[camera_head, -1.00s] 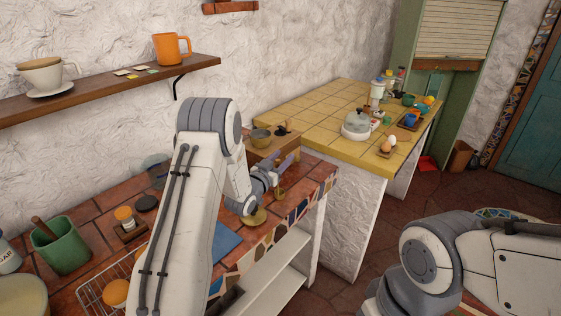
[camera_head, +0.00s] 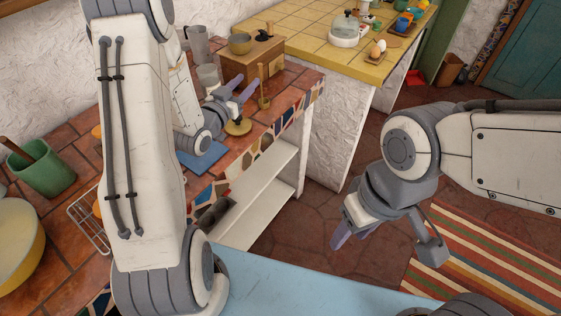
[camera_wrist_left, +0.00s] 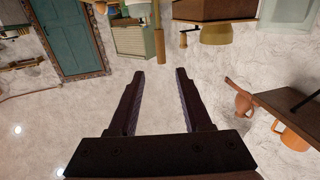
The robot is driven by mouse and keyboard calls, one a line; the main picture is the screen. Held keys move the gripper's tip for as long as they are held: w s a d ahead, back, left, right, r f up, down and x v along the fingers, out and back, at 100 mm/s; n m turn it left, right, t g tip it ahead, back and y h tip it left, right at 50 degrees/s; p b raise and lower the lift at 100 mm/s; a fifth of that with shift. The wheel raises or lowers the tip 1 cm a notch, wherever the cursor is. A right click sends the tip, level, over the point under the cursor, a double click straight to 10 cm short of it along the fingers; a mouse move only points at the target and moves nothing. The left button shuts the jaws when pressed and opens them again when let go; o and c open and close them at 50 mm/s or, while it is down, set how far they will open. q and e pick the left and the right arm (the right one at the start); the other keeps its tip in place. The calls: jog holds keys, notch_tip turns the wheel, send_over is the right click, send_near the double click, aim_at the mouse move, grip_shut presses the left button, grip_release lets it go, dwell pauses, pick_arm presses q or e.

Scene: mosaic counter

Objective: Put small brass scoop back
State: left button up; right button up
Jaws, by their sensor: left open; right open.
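A slim brass-coloured upright piece, apparently the small scoop (camera_head: 263,86), stands on the tiled counter (camera_head: 282,101) in front of the wooden grinder box. Its lower end is wider; whether anything supports it is unclear. My left gripper (camera_head: 243,89) is open and empty, its fingers just left of the upright piece and apart from it. In the left wrist view, the gripper (camera_wrist_left: 157,72) has nothing between its fingers, and a brass-coloured upright piece (camera_wrist_left: 160,46) shows beyond the tips. My right gripper (camera_head: 350,236) is open and empty over the floor.
The wooden grinder (camera_head: 252,62) with a brass bowl (camera_head: 240,43) stands behind my left gripper. A round brass piece (camera_head: 238,127) and a blue cloth (camera_head: 203,158) lie nearby. A glass jar (camera_head: 208,77) stands close behind. A yellow-tiled counter (camera_head: 300,41) lies beyond.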

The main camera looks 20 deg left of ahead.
pick_arm(q)
jog(key=s+d+m+g, duration=0.1)
jog(key=s+d+g, duration=0.2)
jog(key=d, duration=0.3)
jog(key=s+d+f+m+g, duration=0.1)
jog(key=s+d+g, duration=0.15)
jog(key=d, duration=0.25)
jog(key=s+d+m+g, duration=0.1)
jog(key=s+d+g, duration=0.15)
jog(key=d, duration=0.35)
jog(key=s+d+r+m+g+y, duration=0.1)
jog(key=s+g, duration=0.3)
jog(key=s, duration=0.9)
jog(key=s+d+m+g, duration=0.1)
jog(key=s+d+g, duration=0.2)
jog(key=s, duration=1.1)
jog(key=g, duration=0.2)
jog(key=shift+d+r+m+g+y, duration=0.3)
jog(key=shift+d+r+y, duration=0.1)
jog(key=shift+w, duration=0.1)
